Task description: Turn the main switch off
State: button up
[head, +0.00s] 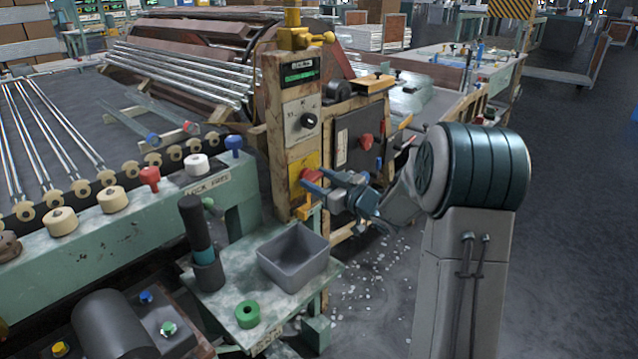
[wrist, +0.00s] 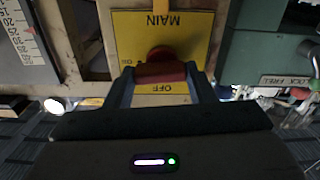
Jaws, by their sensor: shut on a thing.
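The main switch is a red handle (wrist: 160,72) on a yellow plate (wrist: 190,30), which reads MAIN and OFF upside down in the wrist view. In the head view the red handle (head: 311,176) sits on the yellow plate (head: 297,186) low on the wooden post. My gripper (wrist: 160,80) is shut on the red handle, with one blue finger on each side of it. In the head view my gripper (head: 316,180) reaches the plate from the right and hides part of the handle. The handle lies crosswise, just beside the word OFF in the wrist view.
A black knob (head: 308,120) and a green display (head: 299,73) sit higher on the post. Below stand a grey bin (head: 293,257), a black-handled tool in a holder (head: 207,272) and a green ring (head: 247,314). A dark panel with a red knob (head: 366,141) is close behind my gripper.

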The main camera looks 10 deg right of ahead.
jog(key=n+b, duration=0.5)
jog(key=n, duration=0.1)
jog(key=n+b, duration=0.2)
jog(key=b, duration=0.1)
jog(key=shift+s+a+f+n+b, duration=0.1)
jog(key=shift+f+n+b, duration=0.2)
jog(key=shift+n, duration=0.1)
jog(key=n+b, duration=0.4)
jog(key=shift+r+n, duration=0.1)
jog(key=shift+n, duration=0.2)
jog(key=shift+a+r+n+b, duration=0.1)
jog(key=shift+r+n+b, duration=0.05)
jog(key=shift+n+b, duration=1.6)
jog(key=o, duration=1)
jog(key=shift+r, duration=0.1)
jog(key=p+v, duration=0.3)
jog(key=v, duration=1.1)
